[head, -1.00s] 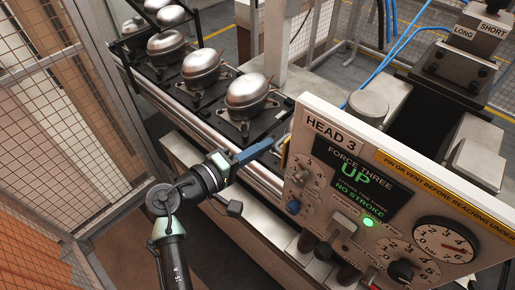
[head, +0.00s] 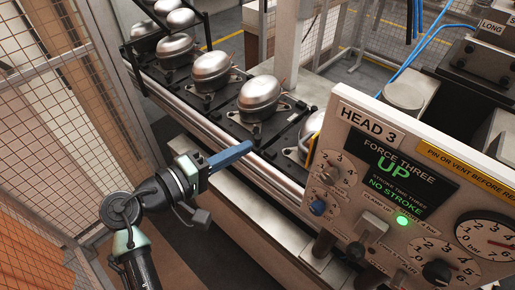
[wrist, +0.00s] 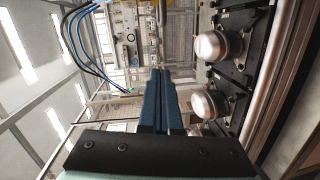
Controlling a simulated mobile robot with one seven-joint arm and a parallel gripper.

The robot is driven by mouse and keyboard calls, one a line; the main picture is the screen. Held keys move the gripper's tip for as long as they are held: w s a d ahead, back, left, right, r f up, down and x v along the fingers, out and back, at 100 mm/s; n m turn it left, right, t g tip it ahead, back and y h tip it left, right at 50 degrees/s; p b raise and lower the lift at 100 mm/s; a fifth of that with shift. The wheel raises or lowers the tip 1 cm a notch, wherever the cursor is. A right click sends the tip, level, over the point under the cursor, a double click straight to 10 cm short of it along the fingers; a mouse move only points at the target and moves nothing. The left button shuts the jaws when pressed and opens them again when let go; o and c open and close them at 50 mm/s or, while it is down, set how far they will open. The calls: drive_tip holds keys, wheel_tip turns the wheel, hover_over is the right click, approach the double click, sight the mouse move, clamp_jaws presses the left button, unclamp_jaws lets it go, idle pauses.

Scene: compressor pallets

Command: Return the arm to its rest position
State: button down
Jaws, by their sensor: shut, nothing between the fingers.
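My gripper (head: 231,156) is in the middle of the head view, its blue fingers together with nothing between them. It points right, in front of the conveyor rail. In the wrist view the closed blue fingers (wrist: 161,88) reach forward from the black gripper body. My arm comes up from the lower left of the head view, bent at a joint, and the gripper touches nothing that I can see.
Several silver compressors (head: 258,97) sit on black pallets along the conveyor (head: 215,133), behind my gripper. The HEAD 3 control panel (head: 400,165) stands close on the right. A mesh fence (head: 60,100) is at the left.

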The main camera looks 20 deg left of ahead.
drive_tip(key=w+d+r+m+t+y+b, duration=0.1)
drive_tip(key=w+d+r+m+t+y, duration=0.15)
drive_tip(key=r, duration=0.45)
drive_tip(key=w+d+r+m+t+y+b, duration=0.1)
drive_tip(key=d+r+m, duration=0.25)
drive_tip(key=r, duration=0.45)
drive_tip(key=w+d+r+m+t+y+b, duration=0.1)
drive_tip(key=w+d+r+m+y, duration=0.1)
drive_tip(key=d+r, duration=0.35)
drive_tip(key=s+d+r+m+t+y, duration=0.1)
drive_tip(key=s+d+r+t, duration=0.2)
drive_tip(key=s+r, duration=0.3)
drive_tip(key=s+d+r+m+t, duration=0.2)
drive_tip(key=s+d+r+t, duration=0.2)
drive_tip(key=r, duration=1)
drive_tip(key=s+t, duration=0.1)
drive_tip(key=s, duration=0.2)
drive_tip(key=shift+y, duration=0.35)
